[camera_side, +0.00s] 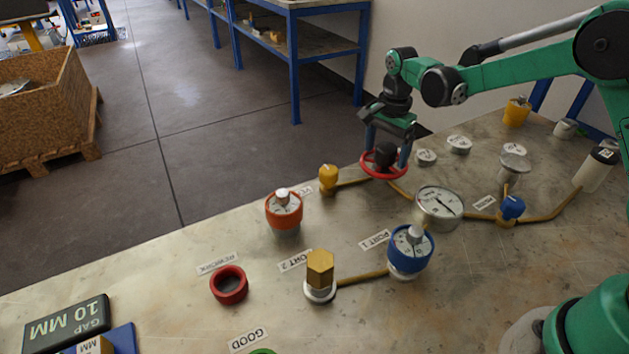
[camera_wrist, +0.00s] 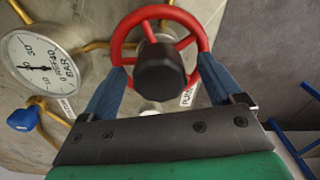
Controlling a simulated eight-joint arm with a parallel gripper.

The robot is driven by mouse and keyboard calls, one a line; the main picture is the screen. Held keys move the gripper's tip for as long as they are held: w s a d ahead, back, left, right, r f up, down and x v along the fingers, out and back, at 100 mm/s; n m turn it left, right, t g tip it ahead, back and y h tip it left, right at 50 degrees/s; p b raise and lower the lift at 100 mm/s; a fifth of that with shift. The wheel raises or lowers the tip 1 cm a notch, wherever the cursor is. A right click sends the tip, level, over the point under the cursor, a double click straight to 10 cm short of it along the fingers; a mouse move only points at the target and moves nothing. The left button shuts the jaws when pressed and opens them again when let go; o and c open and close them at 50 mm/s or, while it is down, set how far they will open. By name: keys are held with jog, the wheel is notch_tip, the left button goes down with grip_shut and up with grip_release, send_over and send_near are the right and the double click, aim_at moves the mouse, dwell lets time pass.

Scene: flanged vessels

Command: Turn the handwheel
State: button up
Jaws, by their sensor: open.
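The red handwheel (camera_side: 371,172) with a dark hub (camera_side: 385,152) is near the far edge of the bench in the side view. In the wrist view the red rim (camera_wrist: 126,24) and spokes show around the large black hub (camera_wrist: 159,72). My gripper (camera_side: 387,150) is directly above the wheel, pointing down. In the wrist view its blue fingers (camera_wrist: 160,78) are open, one on each side of the hub and close to the rim. I cannot tell whether either finger touches the wheel.
A pressure gauge (camera_side: 438,207) stands just right of the wheel, with a blue valve (camera_side: 511,207) beyond it. A yellow fitting (camera_side: 328,178) is to the left on the brass pipe. Orange (camera_side: 284,212) and blue (camera_side: 410,252) dials stand nearer.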

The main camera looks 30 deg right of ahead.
aim_at(387, 147)
jog(key=shift+r, duration=2.8)
jog(key=shift+s+a+r, duration=0.1)
jog(key=shift+s+r, duration=0.1)
jog(key=shift+r, duration=0.1)
jog(key=s+a+r+n+t, duration=0.1)
jog(key=s+a+n+t, duration=0.1)
jog(key=s+n, duration=0.5)
jog(key=s+a+r+n+t, duration=0.2)
jog(key=s+n+t, duration=0.3)
jog(key=s+n, duration=0.2)
jog(key=shift+s+a+n, duration=0.2)
jog(key=shift+a+n, duration=0.2)
jog(key=shift+n, duration=0.1)
dwell(0.8)
